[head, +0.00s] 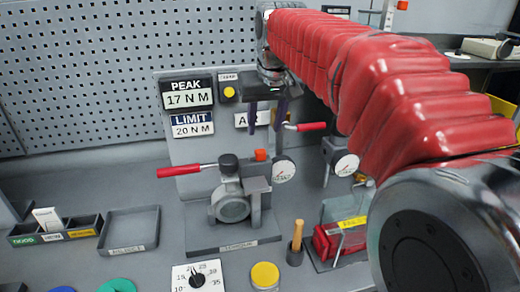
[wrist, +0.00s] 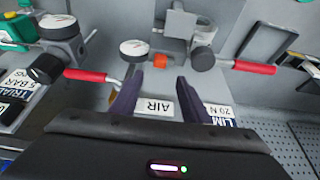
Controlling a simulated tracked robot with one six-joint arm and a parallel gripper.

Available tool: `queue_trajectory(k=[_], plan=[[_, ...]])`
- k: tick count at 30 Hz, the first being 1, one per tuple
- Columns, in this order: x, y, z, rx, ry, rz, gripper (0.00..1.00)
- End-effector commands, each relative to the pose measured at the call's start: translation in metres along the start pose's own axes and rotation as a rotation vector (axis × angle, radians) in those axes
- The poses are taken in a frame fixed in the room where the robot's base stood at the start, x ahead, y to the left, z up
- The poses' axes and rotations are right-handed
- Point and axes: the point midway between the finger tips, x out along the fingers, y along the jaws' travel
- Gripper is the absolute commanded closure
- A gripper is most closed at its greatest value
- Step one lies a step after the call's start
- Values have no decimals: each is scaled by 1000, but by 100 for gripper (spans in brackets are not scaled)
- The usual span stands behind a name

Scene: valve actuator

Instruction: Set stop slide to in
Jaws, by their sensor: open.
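The grey valve actuator (head: 233,206) stands on a base plate in the head view, with a red-handled lever to its left. A small orange block (head: 261,155) sits at its top right; it also shows in the wrist view (wrist: 160,58). I cannot tell for sure which part is the stop slide, or its position; no "in" marking is readable. My gripper (head: 267,115) is open and empty above and behind the actuator, in front of the back panel. In the wrist view its two dark fingers (wrist: 158,84) point toward the orange block, apart from it.
The back panel carries a PEAK display (head: 187,98), a LIMIT display (head: 193,125) and an AIR label (wrist: 154,106). A gauge (head: 284,170) and a red-handled lever (head: 311,126) are near my gripper. A grey tray (head: 130,230) stands left.

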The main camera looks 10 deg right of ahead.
Motion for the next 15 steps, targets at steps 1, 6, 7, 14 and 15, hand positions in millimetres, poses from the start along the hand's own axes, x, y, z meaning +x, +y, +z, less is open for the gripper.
queue_trajectory(k=[1,6,7,14,15], plan=[[8,0,0,0,-2,0,58],[35,0,0,0,-3,0,58],[40,0,1,0,-3,0,58],[75,0,0,1,-3,0,58],[81,0,0,1,-2,0,58]])
